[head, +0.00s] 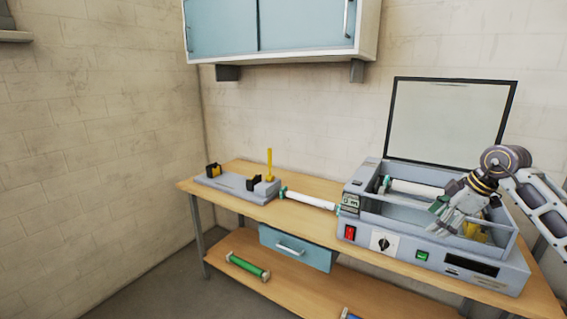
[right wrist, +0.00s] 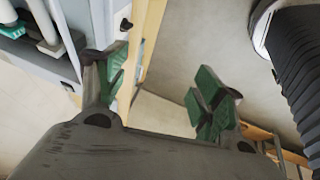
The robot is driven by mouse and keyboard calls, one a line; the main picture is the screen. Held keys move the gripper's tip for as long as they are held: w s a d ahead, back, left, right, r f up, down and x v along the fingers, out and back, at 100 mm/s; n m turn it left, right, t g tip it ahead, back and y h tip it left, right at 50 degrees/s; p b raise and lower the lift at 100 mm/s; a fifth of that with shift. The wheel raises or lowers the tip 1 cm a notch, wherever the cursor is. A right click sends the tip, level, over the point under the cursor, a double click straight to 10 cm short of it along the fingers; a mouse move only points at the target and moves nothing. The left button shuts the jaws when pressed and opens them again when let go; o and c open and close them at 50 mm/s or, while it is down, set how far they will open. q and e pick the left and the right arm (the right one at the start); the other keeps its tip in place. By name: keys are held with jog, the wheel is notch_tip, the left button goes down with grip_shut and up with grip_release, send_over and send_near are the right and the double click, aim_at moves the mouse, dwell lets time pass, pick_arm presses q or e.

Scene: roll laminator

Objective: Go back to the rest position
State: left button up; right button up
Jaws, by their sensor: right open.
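My right gripper (head: 437,213) is over the front part of the roll laminator (head: 400,252) in the head view, with its arm coming in from the right. In the right wrist view its two green-padded fingers (right wrist: 160,88) stand apart with nothing between them. The laminator's lid (head: 450,120) is raised, and a white roll (head: 415,188) lies inside. Part of the laminator's interior is hidden behind my gripper. My left gripper is not in view.
A white roll with green ends (head: 308,199) lies on the wooden table (head: 240,165) left of the laminator. A grey stand (head: 232,186) with a yellow post is further left. A green roll (head: 247,266) lies on the lower shelf (head: 220,245). A blue cabinet (head: 290,25) hangs above.

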jog(key=w+a+f+n+t+y, duration=0.1)
jog(key=w+a+f+y, duration=0.2)
jog(key=f, duration=0.4)
jog(key=w+a+f+t+y, duration=0.2)
jog(key=a+f+y, duration=0.2)
jog(key=a+f, duration=0.25)
jog(key=w+a+f+n+t+y, duration=0.1)
jog(key=w+a+f+y, duration=0.2)
jog(key=f, duration=0.5)
jog(key=s+d+f+m+t+h, duration=0.2)
jog(key=s+f+m+t+h, duration=0.15)
jog(key=f, duration=1.15)
jog(key=s+d+f+m+t+h, duration=0.15)
jog(key=s+f+m+h, duration=0.3)
jog(key=f, duration=0.95)
jog(key=s+f+m+g+h, duration=0.4)
jog(key=s+f+g, duration=0.1)
jog(key=s+f, duration=1.8)
jog(key=s+a+f+g, duration=0.2)
jog(key=s+f, duration=0.1)
jog(key=s, duration=0.7)
jog(key=s+a+f+g, duration=0.2)
jog(key=s+a+f, duration=0.1)
jog(key=s, duration=0.7)
jog(key=s+a+f+g, duration=0.2)
jog(key=s+f, duration=0.3)
jog(key=s, duration=0.6)
jog(key=shift+a+f+g+h, duration=0.25)
jog(key=shift+a+g+h, duration=0.15)
jog(key=shift+g, duration=0.2)
